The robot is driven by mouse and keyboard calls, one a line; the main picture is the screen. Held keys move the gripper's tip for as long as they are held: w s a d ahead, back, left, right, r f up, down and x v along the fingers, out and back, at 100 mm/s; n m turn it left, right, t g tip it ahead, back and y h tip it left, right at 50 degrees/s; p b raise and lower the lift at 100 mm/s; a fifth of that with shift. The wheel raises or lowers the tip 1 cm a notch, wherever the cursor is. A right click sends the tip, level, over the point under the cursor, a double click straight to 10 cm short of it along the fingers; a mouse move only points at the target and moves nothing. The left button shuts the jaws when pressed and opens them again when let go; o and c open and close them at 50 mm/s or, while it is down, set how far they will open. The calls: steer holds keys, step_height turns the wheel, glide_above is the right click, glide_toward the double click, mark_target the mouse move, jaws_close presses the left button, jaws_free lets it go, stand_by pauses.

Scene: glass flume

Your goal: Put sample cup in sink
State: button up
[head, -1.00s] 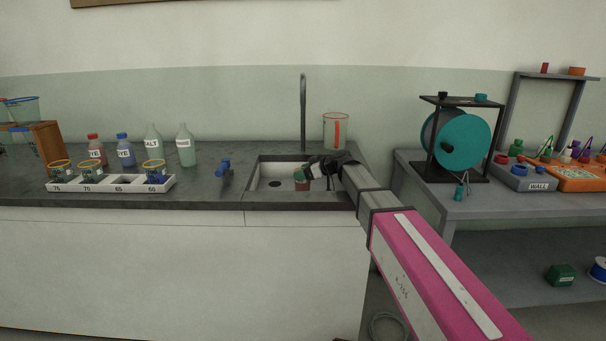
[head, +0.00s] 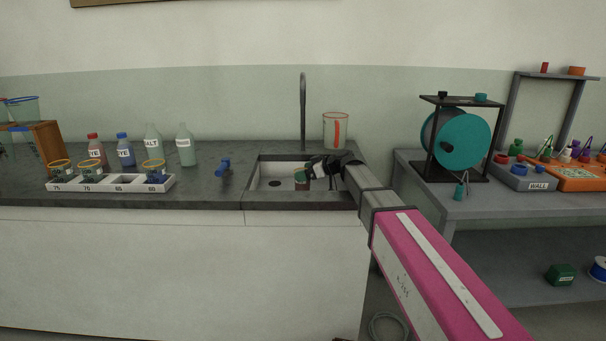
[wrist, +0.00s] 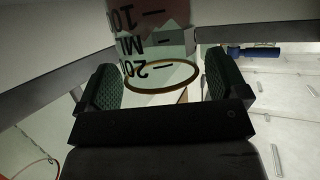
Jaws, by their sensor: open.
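My gripper (head: 312,171) reaches into the sink from the right, close against the cup. In the wrist view the cup (wrist: 158,50) shows volume marks and an olive-yellow rim. The rim lies between the two green-padded fingers of my gripper (wrist: 162,85), which are open with gaps beside the cup. Its underside and contact with the sink floor are hidden.
A tall tap (head: 303,112) rises behind the sink, with a clear jug (head: 336,131) to its right. A white rack (head: 110,184) with cups stands at left, near several bottles. A blue valve (head: 223,165) is left of the sink. The counter between is clear.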

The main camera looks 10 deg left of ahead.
steer(key=v, duration=0.6)
steer(key=shift+d, duration=0.15)
steer(key=shift+r, duration=0.1)
